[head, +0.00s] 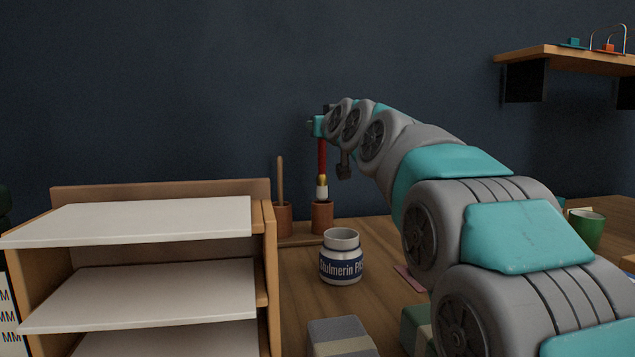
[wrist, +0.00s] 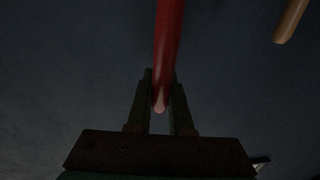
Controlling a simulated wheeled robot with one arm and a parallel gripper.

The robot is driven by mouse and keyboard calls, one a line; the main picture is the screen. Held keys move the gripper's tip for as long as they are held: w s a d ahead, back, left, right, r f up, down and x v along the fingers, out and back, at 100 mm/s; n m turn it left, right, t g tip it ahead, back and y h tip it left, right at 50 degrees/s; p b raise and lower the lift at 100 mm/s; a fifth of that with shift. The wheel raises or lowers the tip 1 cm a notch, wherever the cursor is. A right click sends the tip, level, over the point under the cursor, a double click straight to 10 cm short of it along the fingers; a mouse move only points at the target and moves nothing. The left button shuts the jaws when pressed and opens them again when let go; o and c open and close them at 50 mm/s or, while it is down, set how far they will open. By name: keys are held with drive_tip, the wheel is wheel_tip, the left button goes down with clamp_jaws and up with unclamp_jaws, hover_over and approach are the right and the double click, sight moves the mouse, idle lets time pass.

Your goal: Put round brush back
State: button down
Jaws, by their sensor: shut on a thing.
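The round brush (head: 322,158) has a red handle, a gold ferrule and a pale tip, and it hangs upright, tip down. My gripper (head: 320,126) is shut on the upper end of its handle. In the wrist view the red handle (wrist: 168,40) passes between the two fingers (wrist: 160,105). The pale tip is right at the rim of a brown cup (head: 322,218) on a wooden base at the back of the desk. I cannot tell whether the tip is inside the cup, just above it or in front.
Left of that cup, another brown cup (head: 282,218) holds a wooden-handled tool (head: 280,178). A white labelled jar (head: 341,262) stands in front. A shelf unit (head: 150,220) fills the left; a green mug (head: 586,230) is far right. The dark wall is close behind.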

wheel_tip(320, 180, down, 7)
drive_tip(key=b, duration=0.3)
drive_tip(key=shift+r, duration=0.2)
drive_tip(key=shift+f+b, duration=0.15)
drive_tip(key=shift+b, duration=0.25)
drive_tip(key=c, duration=0.8)
unclamp_jaws()
drive_tip(key=v, duration=1.2)
drive_tip(key=shift+b, duration=0.4)
